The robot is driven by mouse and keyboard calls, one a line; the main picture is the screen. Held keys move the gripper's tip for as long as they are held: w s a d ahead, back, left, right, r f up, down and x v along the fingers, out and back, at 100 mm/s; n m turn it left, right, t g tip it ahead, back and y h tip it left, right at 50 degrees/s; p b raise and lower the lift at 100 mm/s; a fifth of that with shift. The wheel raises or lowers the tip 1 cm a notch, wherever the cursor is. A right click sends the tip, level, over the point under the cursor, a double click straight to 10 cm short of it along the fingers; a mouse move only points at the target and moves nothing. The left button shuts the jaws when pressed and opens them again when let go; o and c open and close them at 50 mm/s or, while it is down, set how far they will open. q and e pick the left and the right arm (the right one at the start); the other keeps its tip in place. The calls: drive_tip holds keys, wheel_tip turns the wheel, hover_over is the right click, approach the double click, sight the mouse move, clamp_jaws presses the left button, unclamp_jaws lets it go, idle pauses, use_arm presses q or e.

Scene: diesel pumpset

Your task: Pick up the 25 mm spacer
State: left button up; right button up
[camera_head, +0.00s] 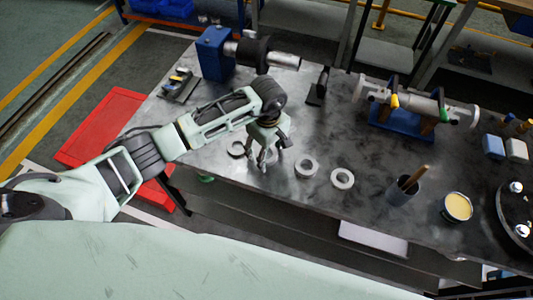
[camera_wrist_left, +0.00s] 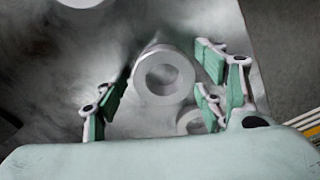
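Several grey ring-shaped spacers lie in a row on the dark metal bench. One spacer (camera_head: 306,167) and another spacer (camera_head: 342,179) lie to the right of my left gripper (camera_head: 266,157); one more spacer (camera_head: 236,148) lies to its left. In the left wrist view, a thick ring (camera_wrist_left: 142,82) sits between the spread fingers of my left gripper (camera_wrist_left: 162,92), with a gap on both sides. A second ring (camera_wrist_left: 186,122) shows partly behind the right fingers, and another (camera_wrist_left: 80,2) is cut off at the top. I see no size marks. My right gripper is not in view.
Right of the spacers stand a dark cup (camera_head: 401,192) with a wooden handle in it and an open tin (camera_head: 457,207). A blue-based motor and shaft (camera_head: 214,55) and a pipe assembly (camera_head: 407,101) stand at the back. The bench's front edge is close to the spacers.

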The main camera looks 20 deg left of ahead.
use_arm(q)
drive_tip(key=c, duration=1.1)
drive_tip(key=shift+c, duration=0.3)
drive_tip(key=shift+r, duration=0.15)
